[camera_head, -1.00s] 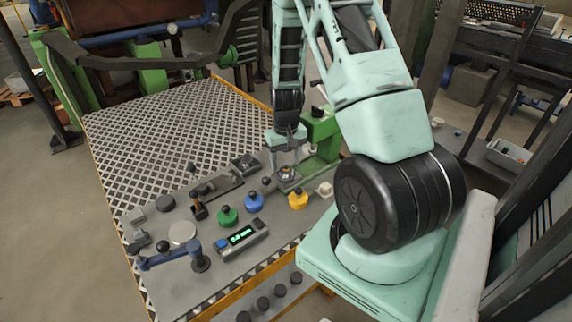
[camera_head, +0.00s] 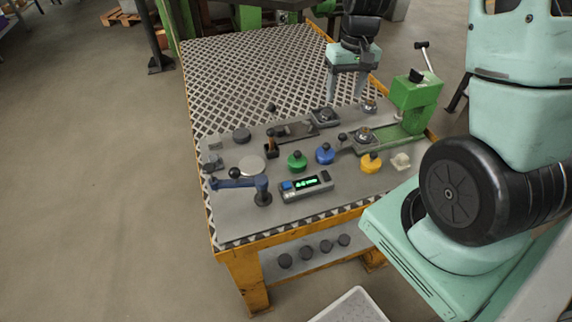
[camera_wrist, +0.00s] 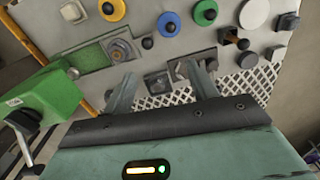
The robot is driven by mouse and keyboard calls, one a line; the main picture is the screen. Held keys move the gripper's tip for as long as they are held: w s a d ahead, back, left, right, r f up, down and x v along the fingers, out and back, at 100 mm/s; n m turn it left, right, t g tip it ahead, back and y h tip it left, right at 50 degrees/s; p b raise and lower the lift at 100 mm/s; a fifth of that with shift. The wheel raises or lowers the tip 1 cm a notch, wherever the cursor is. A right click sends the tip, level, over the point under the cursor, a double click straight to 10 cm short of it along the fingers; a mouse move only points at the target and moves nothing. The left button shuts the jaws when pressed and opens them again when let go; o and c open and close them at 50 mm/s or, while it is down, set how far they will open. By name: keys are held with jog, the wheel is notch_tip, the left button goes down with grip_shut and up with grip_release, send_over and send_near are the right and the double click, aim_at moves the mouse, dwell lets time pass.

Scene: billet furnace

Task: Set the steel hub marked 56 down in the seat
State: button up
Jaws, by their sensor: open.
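A round steel hub (camera_head: 364,134) sits on a grey plate beside the green clamp stand (camera_head: 415,95). It looks upright and level, though I cannot read its marking. It appears to rest in the seat, whose rim I cannot make out clearly. The hub also shows in the wrist view (camera_wrist: 119,50), left of the fingers. My gripper (camera_head: 346,92) is open and empty, raised behind the hub and apart from it. In the wrist view its fingers (camera_wrist: 160,76) are spread, with a dark square block (camera_wrist: 157,83) beyond the gap.
Green (camera_head: 297,161), blue (camera_head: 325,153) and yellow (camera_head: 371,162) knobbed pieces stand in front of the hub. A white block (camera_head: 401,161), a digital readout (camera_head: 306,184) and a blue lever arm (camera_head: 240,185) are nearby. The perforated table top (camera_head: 250,75) behind is clear.

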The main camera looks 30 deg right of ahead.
jog(key=s+a+r+n, duration=0.1)
jog(key=a+r+n, duration=0.1)
jog(key=a, duration=0.7)
jog(key=s+a+r+n, duration=0.2)
jog(key=a, duration=0.6)
jog(key=s+a+r+n, duration=0.2)
jog(key=s+a+n, duration=0.5)
jog(key=s+a, duration=0.7)
jog(key=shift+s+r, duration=0.35)
jog(key=shift+s, duration=0.8)
jog(key=shift+a, duration=0.1)
